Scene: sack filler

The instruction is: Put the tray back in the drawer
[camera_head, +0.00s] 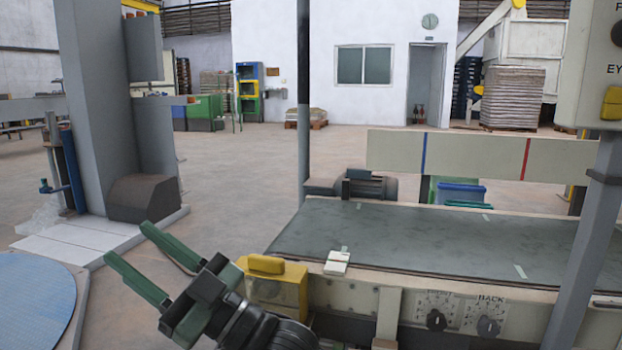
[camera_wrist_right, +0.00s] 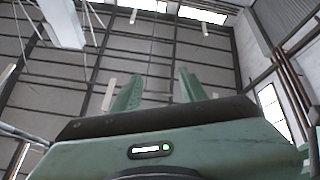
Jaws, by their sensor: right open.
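My right gripper (camera_head: 127,240) shows at the lower left of the head view. Its two green fingers are spread apart with nothing between them, left of the yellow box on the conveyor's front. In the right wrist view the same gripper (camera_wrist_right: 160,76) points up toward the roof, and its jaws are empty. I cannot make out the tray or the drawer in either view. My left gripper is not in view.
A conveyor with a dark belt (camera_head: 420,240) fills the right. A yellow box (camera_head: 275,283) and knobs (camera_head: 437,320) are on its front. A grey post (camera_head: 590,220) stands at right. A grey column (camera_head: 95,100) and blue disc (camera_head: 35,300) are at left. Open floor (camera_head: 235,165) lies between.

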